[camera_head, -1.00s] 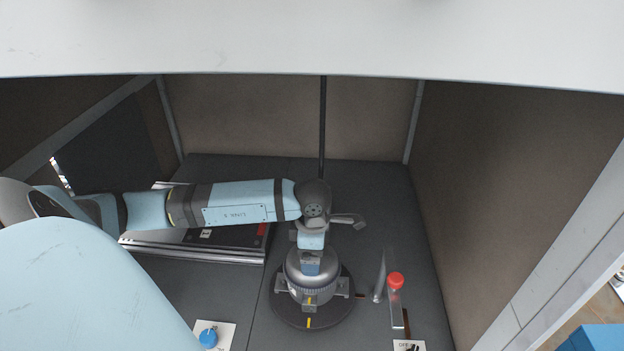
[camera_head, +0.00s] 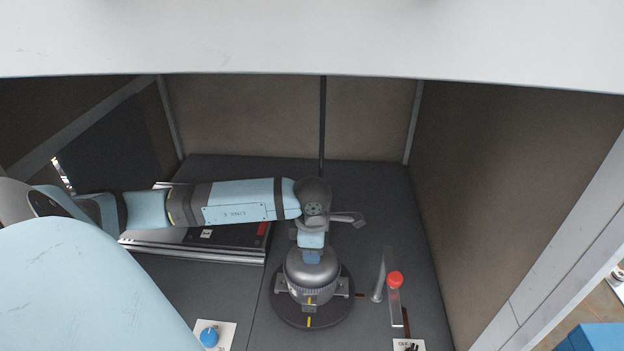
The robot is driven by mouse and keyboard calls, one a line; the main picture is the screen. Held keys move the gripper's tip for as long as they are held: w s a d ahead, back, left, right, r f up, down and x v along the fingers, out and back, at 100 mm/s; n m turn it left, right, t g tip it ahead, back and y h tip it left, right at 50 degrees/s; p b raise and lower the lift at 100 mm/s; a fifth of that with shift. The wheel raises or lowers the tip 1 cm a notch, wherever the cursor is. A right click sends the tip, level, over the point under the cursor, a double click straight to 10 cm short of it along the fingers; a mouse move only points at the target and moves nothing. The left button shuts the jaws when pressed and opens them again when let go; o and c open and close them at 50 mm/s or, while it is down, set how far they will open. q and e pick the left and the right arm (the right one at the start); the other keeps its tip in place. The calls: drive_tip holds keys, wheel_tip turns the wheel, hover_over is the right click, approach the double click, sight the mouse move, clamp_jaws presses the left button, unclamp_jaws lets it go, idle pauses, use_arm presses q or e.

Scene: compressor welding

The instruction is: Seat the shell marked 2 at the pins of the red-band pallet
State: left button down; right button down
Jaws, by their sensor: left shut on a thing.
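A grey metal shell (camera_head: 310,276), domed and ribbed around its lower side, stands upright on a dark round turntable (camera_head: 331,318) between small metal blocks. A yellow mark on its front lines up with a yellow mark on the turntable. No number on it can be read. My left gripper (camera_head: 312,257) reaches down from above and is shut on the top of the shell; its fingertips are mostly hidden. A pallet (camera_head: 225,241) with a red band (camera_head: 262,229) lies to the left, partly behind my left arm; its pins cannot be made out. My right gripper is out of view.
A red-capped post (camera_head: 395,280) and a bent metal rod (camera_head: 378,285) stand close right of the turntable. A blue knob (camera_head: 209,337) on a white plate is at front left. Booth walls (camera_head: 510,200) enclose the dark table. Table behind the shell is clear.

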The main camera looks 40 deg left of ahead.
use_arm(q)
drive_tip(key=shift+s+f, duration=0.1)
drive_tip(key=shift+f, duration=0.05)
drive_tip(key=shift+a+r+p, duration=0.1)
drive_tip(key=shift+r+p, duration=0.35)
drive_tip(key=shift+r, duration=0.15)
drive_tip(key=shift+w+r, duration=0.2)
drive_tip(key=shift+r, duration=2.3)
drive_tip(key=shift+w, duration=0.1)
